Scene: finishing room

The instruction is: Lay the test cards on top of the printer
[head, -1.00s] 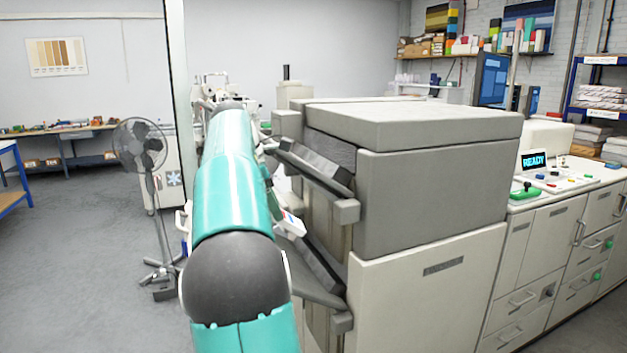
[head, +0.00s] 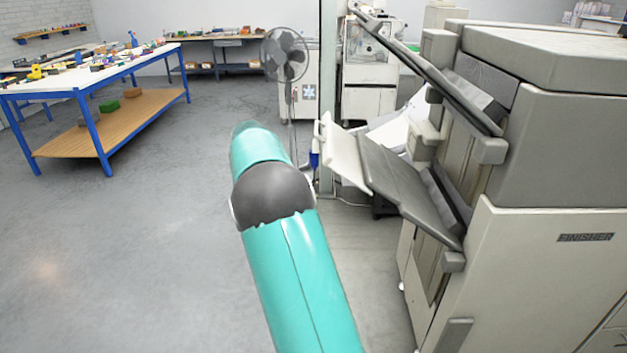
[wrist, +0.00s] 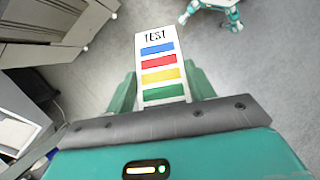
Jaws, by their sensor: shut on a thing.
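My gripper (wrist: 163,92) is shut on the test cards (wrist: 160,62) in the wrist view. The top card is white, headed TEST, with blue, red, yellow and green bars. The cards stick out beyond the fingers, above the grey floor. In the head view the gripper and cards are hidden behind my arm. A large grey and cream machine labelled FINISHER (head: 545,250) stands at the right. It has a flat grey top (head: 555,48) and sloping trays on its left side. I cannot tell whether it is part of the printer.
The sloping trays (head: 405,190) jut out to the right of my arm. A standing fan (head: 285,55) is behind it. A blue-legged workbench (head: 95,85) with small items is at the back left. The grey floor (head: 130,250) at the left is open.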

